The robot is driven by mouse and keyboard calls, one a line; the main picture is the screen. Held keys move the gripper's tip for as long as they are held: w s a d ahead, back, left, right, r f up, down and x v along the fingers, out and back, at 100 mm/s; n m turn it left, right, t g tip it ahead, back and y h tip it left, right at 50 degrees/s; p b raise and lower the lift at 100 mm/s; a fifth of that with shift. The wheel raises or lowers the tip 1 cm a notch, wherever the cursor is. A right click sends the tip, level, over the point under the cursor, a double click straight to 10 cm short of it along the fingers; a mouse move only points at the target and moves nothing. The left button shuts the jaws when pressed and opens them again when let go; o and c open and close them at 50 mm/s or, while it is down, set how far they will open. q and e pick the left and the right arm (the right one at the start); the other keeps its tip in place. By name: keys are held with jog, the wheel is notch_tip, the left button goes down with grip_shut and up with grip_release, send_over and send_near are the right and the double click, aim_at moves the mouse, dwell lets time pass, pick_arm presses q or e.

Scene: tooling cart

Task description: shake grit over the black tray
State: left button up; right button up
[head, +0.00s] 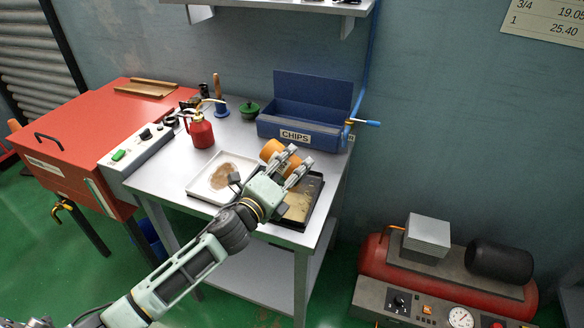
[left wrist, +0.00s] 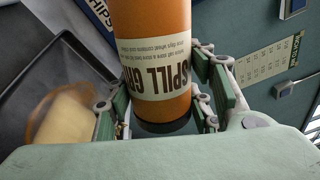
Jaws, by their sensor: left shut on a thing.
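My left gripper (head: 284,163) is shut on an orange canister (head: 271,150), which is tilted above the bench near the black tray. In the left wrist view the canister (left wrist: 158,40) stands between the fingers, with a label that starts "SPILL GR" and a dark end. The black tray (head: 317,205) lies at the bench's right front, partly hidden by my gripper. A tan patch (head: 299,207) covers part of its floor. In the left wrist view the tray (left wrist: 45,60) is at the left, with the tan patch (left wrist: 62,118) in it. My right gripper is not in view.
A white tray (head: 204,191) with a brown patch lies left of the black tray. A blue CHIPS bin (head: 270,130), a red oil can (head: 201,132) and a green pot (head: 249,111) stand behind. A red cabinet (head: 95,125) adjoins the bench on the left.

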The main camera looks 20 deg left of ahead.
pick_arm(q)
jog(key=w, duration=0.4)
jog(key=shift+w, duration=0.25)
dwell(0.3)
jog(key=shift+r, duration=0.1)
dwell(0.3)
jog(key=shift+w+b, duration=0.7)
jog(key=shift+w, duration=1.6)
jog(key=shift+a, duration=0.25)
jog(key=shift+s+a, duration=0.1)
jog(key=shift+a, duration=1.95)
jog(key=shift+s, duration=0.1)
